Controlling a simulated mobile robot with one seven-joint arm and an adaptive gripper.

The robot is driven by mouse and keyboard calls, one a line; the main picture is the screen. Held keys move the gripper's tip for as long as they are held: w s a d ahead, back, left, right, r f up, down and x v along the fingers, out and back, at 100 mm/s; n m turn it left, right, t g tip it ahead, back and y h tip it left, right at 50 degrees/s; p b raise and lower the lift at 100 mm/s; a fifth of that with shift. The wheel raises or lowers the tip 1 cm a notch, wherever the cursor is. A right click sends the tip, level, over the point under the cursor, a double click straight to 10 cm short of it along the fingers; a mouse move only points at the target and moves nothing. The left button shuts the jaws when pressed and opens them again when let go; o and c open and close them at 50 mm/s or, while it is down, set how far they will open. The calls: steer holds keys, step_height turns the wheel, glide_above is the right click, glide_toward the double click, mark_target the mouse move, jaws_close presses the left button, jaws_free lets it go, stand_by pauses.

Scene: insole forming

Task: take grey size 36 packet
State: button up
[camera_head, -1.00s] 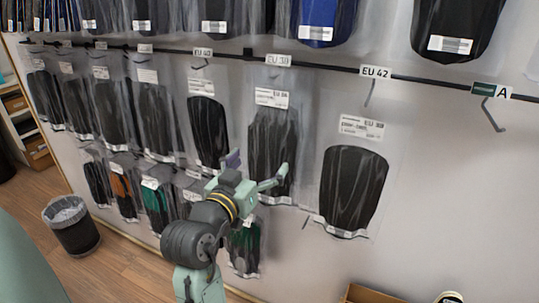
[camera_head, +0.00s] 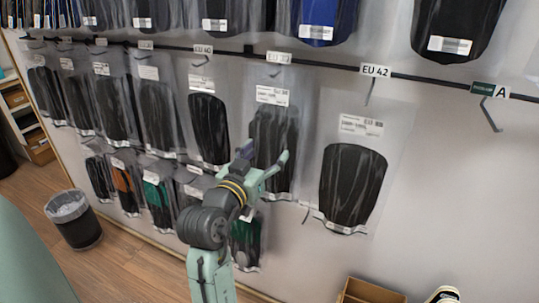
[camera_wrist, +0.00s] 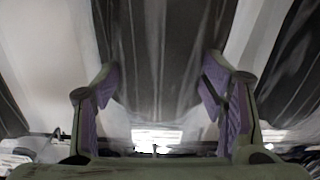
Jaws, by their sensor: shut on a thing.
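A dark grey insole packet (camera_head: 275,128) in clear wrap with a white label at its top hangs from the rail, under a sign that looks like EU 39. Its size print is too small to read surely. My gripper (camera_head: 265,157) is at its lower half, one finger on each side. In the wrist view the fingers of my gripper (camera_wrist: 160,76) stand well apart, with the dark packet (camera_wrist: 160,50) between them. My gripper is shut on this packet. The finger contact is blurred.
A black insole packet (camera_head: 352,185) hangs close by on the right, and another black packet (camera_head: 208,125) on the left. A lower row has a green packet (camera_head: 158,200). An empty hook (camera_head: 492,115) is at the far right. A bin (camera_head: 75,220) stands on the floor.

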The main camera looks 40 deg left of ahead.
steer(key=c, duration=0.5)
steer(key=shift+o, duration=0.2)
